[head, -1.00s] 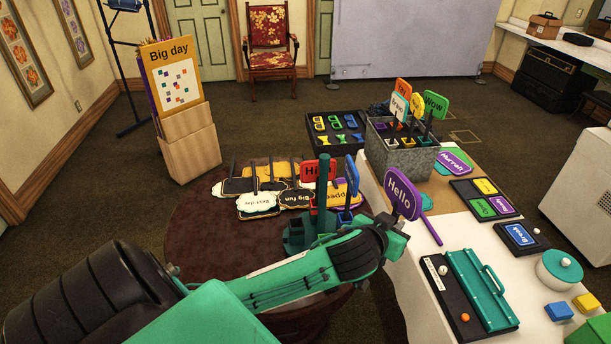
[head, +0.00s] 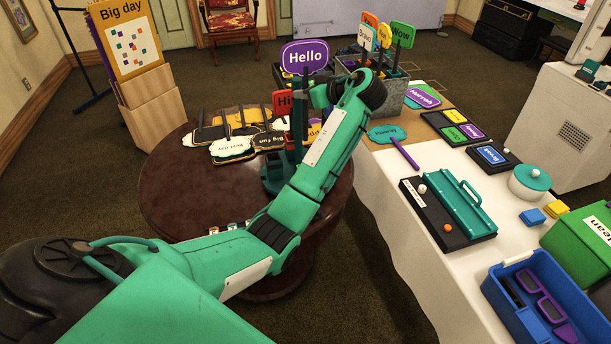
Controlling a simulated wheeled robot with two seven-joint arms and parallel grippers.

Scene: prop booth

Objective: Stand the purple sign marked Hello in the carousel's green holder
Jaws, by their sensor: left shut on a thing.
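The purple sign marked Hello (head: 304,56) is upright, its face toward me, above the carousel. My left gripper (head: 318,96) is shut on it, below its panel; the fingertips and the stick's lower end are hard to make out behind my arm. The carousel (head: 274,178) stands on the round brown table, with a dark green post (head: 298,130) rising from it. A red sign marked Hi (head: 284,102) stands in it, just left of the post. My arm covers the carousel's right side. I cannot make out the green holder. My right gripper is out of view.
Several flat signs (head: 233,147) lie on the round table (head: 180,200) left of the carousel. A grey box (head: 392,95) holding upright signs stands behind. The white table (head: 390,190) at right bears a teal paddle (head: 387,134), trays and a pot (head: 529,181).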

